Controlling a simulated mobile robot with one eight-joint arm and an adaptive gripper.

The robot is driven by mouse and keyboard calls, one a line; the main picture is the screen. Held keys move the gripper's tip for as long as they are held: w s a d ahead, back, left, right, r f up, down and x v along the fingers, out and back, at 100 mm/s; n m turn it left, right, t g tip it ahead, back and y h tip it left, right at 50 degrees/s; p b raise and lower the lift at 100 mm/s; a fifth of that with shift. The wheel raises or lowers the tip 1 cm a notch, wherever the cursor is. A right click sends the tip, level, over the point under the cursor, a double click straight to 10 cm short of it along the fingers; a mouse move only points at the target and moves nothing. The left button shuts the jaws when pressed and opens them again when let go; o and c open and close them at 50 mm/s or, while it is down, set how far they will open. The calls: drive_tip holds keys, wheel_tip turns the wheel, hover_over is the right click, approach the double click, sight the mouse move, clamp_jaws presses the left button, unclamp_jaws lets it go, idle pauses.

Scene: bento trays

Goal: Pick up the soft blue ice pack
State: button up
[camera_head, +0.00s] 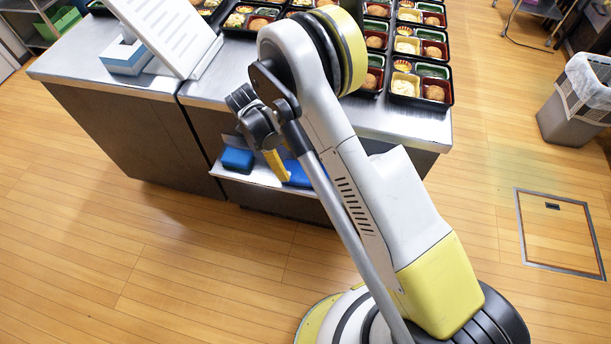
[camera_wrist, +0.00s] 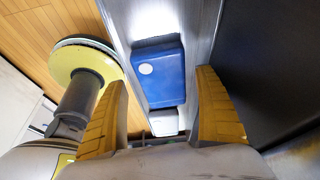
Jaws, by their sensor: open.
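Two blue items sit on a low shelf in the counter's side in the head view: one at the left (camera_head: 237,160) and one at the right (camera_head: 298,174), partly hidden by my arm. My gripper (camera_head: 275,164) is in front of the shelf between them. In the wrist view, my gripper (camera_wrist: 162,80) is open, with its yellow fingers wide apart and nothing held. A blue block-like pack (camera_wrist: 158,78) with a dark end and a white round mark lies in the gap between the fingers, apparently not touching them. I cannot tell which head-view item it is.
The low metal shelf (camera_head: 262,178) is under the steel counter (camera_head: 408,122), which carries several bento trays (camera_head: 420,100) and a white slanted panel (camera_head: 170,35). A pale item (camera_wrist: 163,122) sits beside the blue pack. A bin (camera_head: 578,105) stands right. The wooden floor in front is clear.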

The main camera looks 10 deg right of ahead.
sight(297, 170)
drive_tip(key=shift+s+d, duration=0.2)
drive_tip(key=shift+d, duration=0.35)
drive_tip(key=b+x, duration=0.2)
drive_tip(key=x, duration=0.3)
drive_tip(key=shift+f, duration=0.1)
drive_tip(key=c, duration=1.1)
